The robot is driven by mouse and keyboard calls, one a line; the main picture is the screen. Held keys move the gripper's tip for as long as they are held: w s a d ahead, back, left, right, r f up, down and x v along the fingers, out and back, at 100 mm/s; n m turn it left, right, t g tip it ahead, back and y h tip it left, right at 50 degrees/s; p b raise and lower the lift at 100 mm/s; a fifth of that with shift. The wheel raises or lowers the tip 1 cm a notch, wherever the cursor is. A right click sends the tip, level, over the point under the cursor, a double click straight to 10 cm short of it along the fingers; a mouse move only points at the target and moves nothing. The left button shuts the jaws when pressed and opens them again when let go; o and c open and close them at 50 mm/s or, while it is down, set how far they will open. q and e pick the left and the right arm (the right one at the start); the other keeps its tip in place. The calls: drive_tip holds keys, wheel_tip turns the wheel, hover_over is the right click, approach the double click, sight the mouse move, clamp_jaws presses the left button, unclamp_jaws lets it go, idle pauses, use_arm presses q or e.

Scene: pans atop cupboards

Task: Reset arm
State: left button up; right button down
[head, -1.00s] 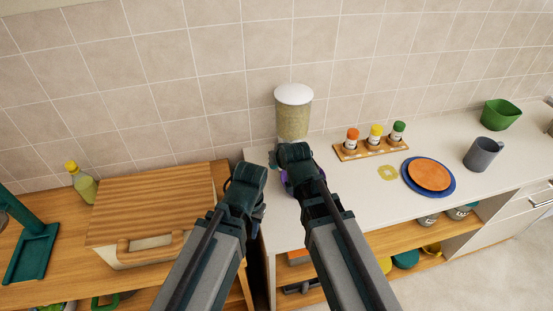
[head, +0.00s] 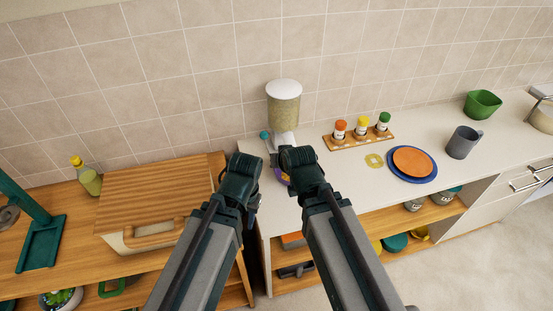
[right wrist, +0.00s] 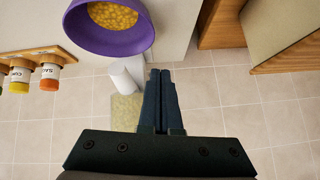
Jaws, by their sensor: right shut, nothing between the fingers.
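My left gripper (head: 243,180) is at the end of the left arm, above the gap between the wooden unit and the white counter. Its fingers are mostly hidden behind its wrist, so its opening does not show. My right gripper (head: 299,165) is beside it, over the near left end of the counter. In the right wrist view its fingers (right wrist: 160,72) are pressed together with nothing between them. A purple bowl (right wrist: 74,38) with yellow contents is apart from those fingertips. In the head view it is mostly hidden behind the right gripper.
A grain dispenser (head: 284,108) stands behind my grippers. A spice rack (head: 346,143), blue plate (head: 431,176) with an orange plate (head: 412,161), grey mug (head: 463,142) and green container (head: 482,104) stand rightward. A slatted-lid box (head: 150,195) and bottle (head: 89,181) are left.

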use_arm(q)
drive_tip(key=shift+w+f, duration=0.1)
drive_tip(key=shift+w, duration=0.1)
use_arm(e)
drive_tip(key=shift+w+f, duration=0.1)
drive_tip(key=shift+w, duration=0.1)
drive_tip(key=s+f+n+g+h, duration=0.1)
drive_tip(key=s+f+g, duration=0.2)
drive_tip(key=s, duration=0.5)
drive_tip(key=s+d+f+n+g+h, duration=0.1)
drive_tip(key=s+f+n+g+h, duration=0.1)
drive_tip(key=s+g, duration=0.4)
drive_tip(key=s+f, duration=0.1)
drive_tip(key=s, duration=0.1)
drive_tip(key=shift+s+h, duration=0.3)
drive_tip(key=shift+d, duration=0.1)
